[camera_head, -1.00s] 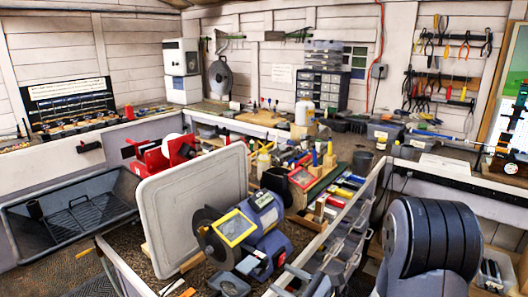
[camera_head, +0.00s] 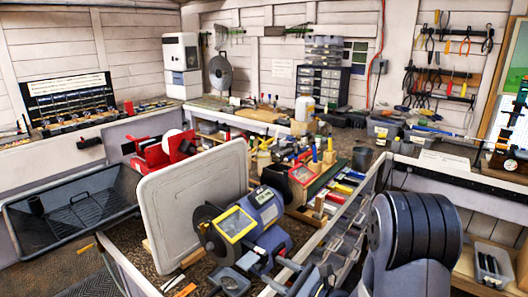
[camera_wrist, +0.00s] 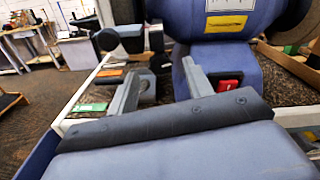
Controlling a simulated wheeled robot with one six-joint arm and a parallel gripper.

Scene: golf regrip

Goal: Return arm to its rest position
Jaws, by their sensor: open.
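My gripper (camera_wrist: 158,72) is in the wrist view, with its two grey fingers spread apart and nothing between them. Beyond the fingers is the blue bench grinder (camera_wrist: 225,45), with a yellow label and a red part low on its body. I cannot tell the exact gap between the fingers and the grinder. In the head view the grinder (camera_head: 262,207) stands on the bench with its yellow-framed guard. My arm's large dark grey joint fills the lower right. The gripper's fingers are hard to make out at the bottom edge there.
A grey upright panel (camera_head: 192,205) stands left of the grinder. A black tray (camera_head: 75,212) lies farther left. Small parts bins (camera_head: 345,235) run along the bench's right edge. Tools crowd the bench behind the grinder. The wrist view shows floor (camera_wrist: 45,92) at left.

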